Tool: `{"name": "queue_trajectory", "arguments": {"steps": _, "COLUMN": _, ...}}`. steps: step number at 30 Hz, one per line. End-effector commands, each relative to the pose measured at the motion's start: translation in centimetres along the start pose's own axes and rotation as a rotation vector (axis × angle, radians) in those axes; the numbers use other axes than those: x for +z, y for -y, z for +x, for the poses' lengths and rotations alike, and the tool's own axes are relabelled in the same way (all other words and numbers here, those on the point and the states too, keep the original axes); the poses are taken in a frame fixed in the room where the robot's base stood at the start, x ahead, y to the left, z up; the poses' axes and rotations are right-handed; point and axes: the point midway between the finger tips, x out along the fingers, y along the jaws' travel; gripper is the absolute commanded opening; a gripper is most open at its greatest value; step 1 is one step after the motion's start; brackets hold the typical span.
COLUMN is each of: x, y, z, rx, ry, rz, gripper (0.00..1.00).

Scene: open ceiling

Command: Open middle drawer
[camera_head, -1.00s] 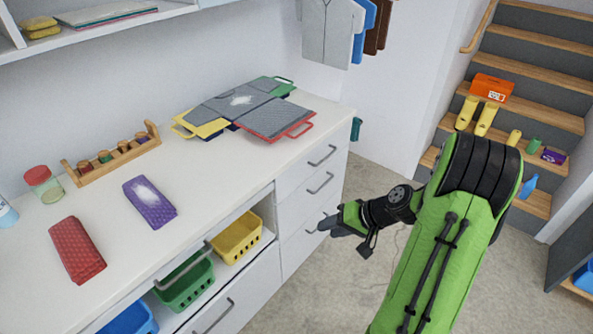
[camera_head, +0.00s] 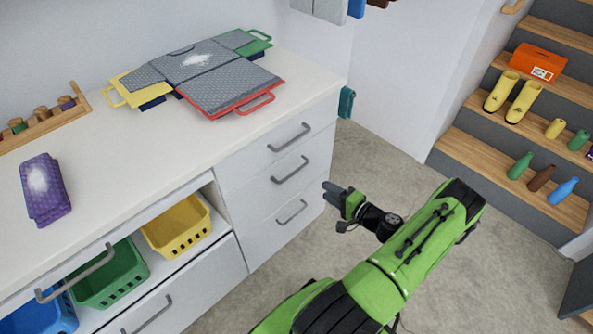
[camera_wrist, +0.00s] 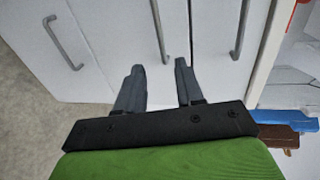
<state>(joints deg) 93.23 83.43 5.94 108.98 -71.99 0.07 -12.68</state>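The middle drawer (camera_head: 262,182) is shut, in a white stack of three drawers under the right end of the counter. Its grey bar handle (camera_head: 290,169) also shows upright in the wrist view (camera_wrist: 159,30), where the stack appears turned sideways. My gripper (camera_head: 327,190) is right of the drawer fronts in the head view, apart from the handle. In the wrist view my gripper (camera_wrist: 159,68) has its two dark fingers spread with nothing between them. The middle handle lies just beyond the gap between the fingertips.
The top drawer handle (camera_head: 289,137) and bottom drawer handle (camera_head: 291,212) are close above and below. Yellow (camera_head: 178,228) and green (camera_head: 110,275) baskets sit left of the drawers. Open floor lies to the right, before the stairs (camera_head: 480,150).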

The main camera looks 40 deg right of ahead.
Motion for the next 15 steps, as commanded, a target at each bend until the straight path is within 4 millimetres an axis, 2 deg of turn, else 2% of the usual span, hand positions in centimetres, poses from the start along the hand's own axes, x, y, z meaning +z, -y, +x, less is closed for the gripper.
{"name": "queue_trajectory", "arguments": {"steps": 9, "x": 0.2, "y": -0.3, "z": 8.1, "rx": 0.0, "ry": 0.008, "rz": -0.005, "gripper": 0.37}}
{"name": "queue_trajectory", "arguments": {"steps": 15, "x": 0.2, "y": -0.2, "z": 12.6, "rx": 0.001, "ry": 0.006, "rz": -0.004, "gripper": 0.37}}
